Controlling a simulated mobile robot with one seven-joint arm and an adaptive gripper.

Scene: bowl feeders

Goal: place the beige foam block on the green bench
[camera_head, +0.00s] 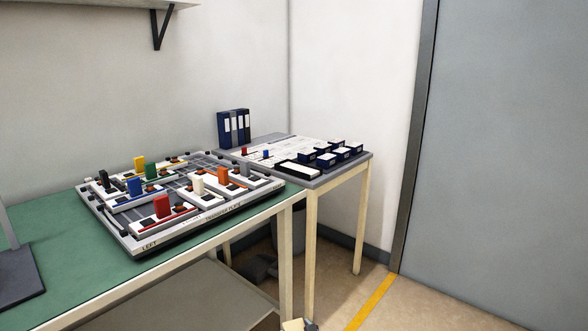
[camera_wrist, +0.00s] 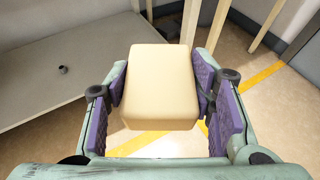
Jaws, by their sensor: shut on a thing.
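The beige foam block (camera_wrist: 160,85) is held between the purple pads of my gripper (camera_wrist: 162,90) in the wrist view. My gripper is shut on it, with a pad on each side. A small piece of what looks like the block (camera_head: 293,325) and a dark bit of my gripper (camera_head: 311,325) show at the bottom edge of the head view. They are below the height of the bench top and beyond its right end. The green bench (camera_head: 60,238) is at the left in the head view, with a bare green strip along its front.
A board with several coloured pieces (camera_head: 137,247) covers much of the bench's right part. A grey stand base (camera_head: 18,277) is at the far left. A lower shelf (camera_wrist: 60,70) is under the bench.

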